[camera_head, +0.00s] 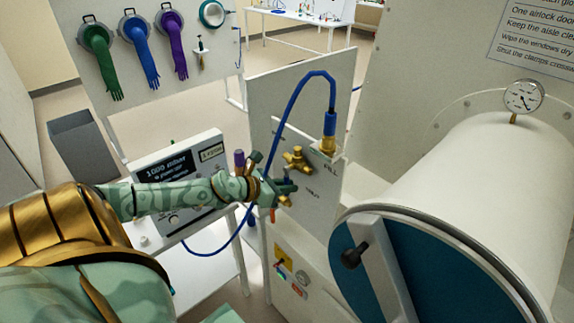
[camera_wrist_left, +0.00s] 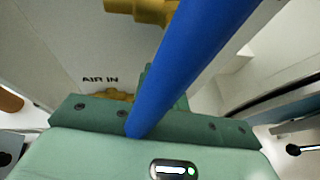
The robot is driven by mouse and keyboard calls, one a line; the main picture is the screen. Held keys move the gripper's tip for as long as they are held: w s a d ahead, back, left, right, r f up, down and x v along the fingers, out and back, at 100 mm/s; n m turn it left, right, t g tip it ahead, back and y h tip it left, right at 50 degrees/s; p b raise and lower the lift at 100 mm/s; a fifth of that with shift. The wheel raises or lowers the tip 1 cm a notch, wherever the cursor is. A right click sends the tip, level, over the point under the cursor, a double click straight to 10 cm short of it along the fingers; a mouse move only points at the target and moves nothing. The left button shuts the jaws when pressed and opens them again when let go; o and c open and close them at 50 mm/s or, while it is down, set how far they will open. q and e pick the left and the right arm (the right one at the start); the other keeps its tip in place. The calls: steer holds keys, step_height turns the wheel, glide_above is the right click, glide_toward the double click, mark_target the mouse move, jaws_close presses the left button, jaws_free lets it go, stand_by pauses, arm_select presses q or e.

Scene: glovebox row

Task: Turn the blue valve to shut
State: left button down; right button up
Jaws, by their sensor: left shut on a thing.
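My left gripper (camera_head: 284,191) reaches in from the left to the white upright panel (camera_head: 318,190). It is shut on the small blue valve handle (camera_head: 287,181), low on the panel below a brass valve (camera_head: 297,160). The gripper hides most of the handle, so its exact angle cannot be told. In the left wrist view the green gripper body (camera_wrist_left: 160,142) is up against the panel, just below the "AIR IN" label, with brass fittings (camera_wrist_left: 145,9) above. A wide blue band, apparently the hose (camera_wrist_left: 190,60), crosses that view and hides the fingertips. My right gripper is not in view.
The blue hose (camera_head: 289,103) loops from a brass-and-blue fitting (camera_head: 329,135) down behind my left forearm. A large white cylinder (camera_head: 470,190) with a blue round door fills the right. A display box (camera_head: 180,165) stands left of the panel. Gloves hang on a board behind.

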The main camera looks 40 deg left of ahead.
arm_select(q)
steer(key=c, duration=1.4)
jaws_free()
steer(key=shift+c, duration=0.2)
steer(key=shift+s, duration=0.1)
steer(key=shift+s+a, duration=0.1)
steer(key=shift+s, duration=0.1)
steer(key=v, duration=1.5)
steer(key=shift+s+r+p, duration=0.2)
steer(key=shift+s+p, duration=0.15)
